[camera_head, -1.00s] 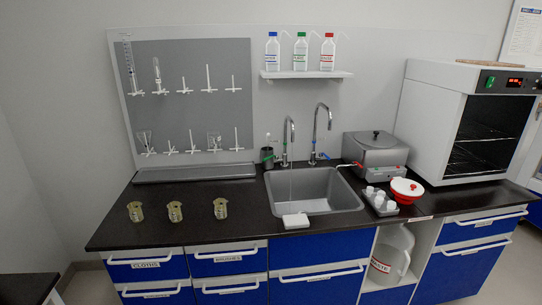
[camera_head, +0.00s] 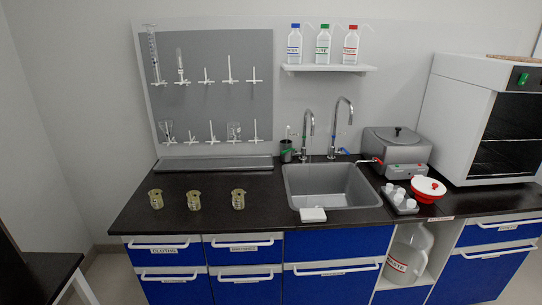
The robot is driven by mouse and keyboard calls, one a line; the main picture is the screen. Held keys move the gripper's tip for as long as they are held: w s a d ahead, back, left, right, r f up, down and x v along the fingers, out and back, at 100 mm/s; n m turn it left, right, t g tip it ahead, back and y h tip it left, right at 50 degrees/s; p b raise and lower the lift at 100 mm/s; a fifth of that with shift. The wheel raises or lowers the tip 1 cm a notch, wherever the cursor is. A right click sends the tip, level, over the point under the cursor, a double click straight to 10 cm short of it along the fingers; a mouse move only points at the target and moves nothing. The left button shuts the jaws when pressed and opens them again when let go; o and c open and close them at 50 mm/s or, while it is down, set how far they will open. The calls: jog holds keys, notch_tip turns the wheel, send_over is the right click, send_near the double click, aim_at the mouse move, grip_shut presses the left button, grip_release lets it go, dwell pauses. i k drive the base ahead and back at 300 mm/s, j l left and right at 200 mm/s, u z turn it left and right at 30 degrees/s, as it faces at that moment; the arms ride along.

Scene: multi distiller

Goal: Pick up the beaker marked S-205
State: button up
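Three small beakers with yellowish contents stand in a row on the black counter (camera_head: 270,190), left of the sink. They are the left beaker (camera_head: 155,199), the middle beaker (camera_head: 194,201) and the right beaker (camera_head: 238,199). Their markings are too small to read, so I cannot tell which is S-205. My gripper is not in view.
The sink (camera_head: 335,187) with two taps lies right of the beakers, with a white block (camera_head: 313,215) at its front edge. A grey bath (camera_head: 398,148), a red-and-white bowl (camera_head: 428,189) and an oven (camera_head: 480,120) stand further right. A drying rack (camera_head: 212,90) is behind. A dark table (camera_head: 45,275) is at lower left.

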aim_at(156, 199)
jog(key=i, duration=0.5)
jog(key=i+u, duration=0.4)
jog(key=i+l+u, duration=0.15)
jog(key=i+u, duration=0.4)
jog(key=u, duration=0.4)
jog(key=i+l, duration=0.3)
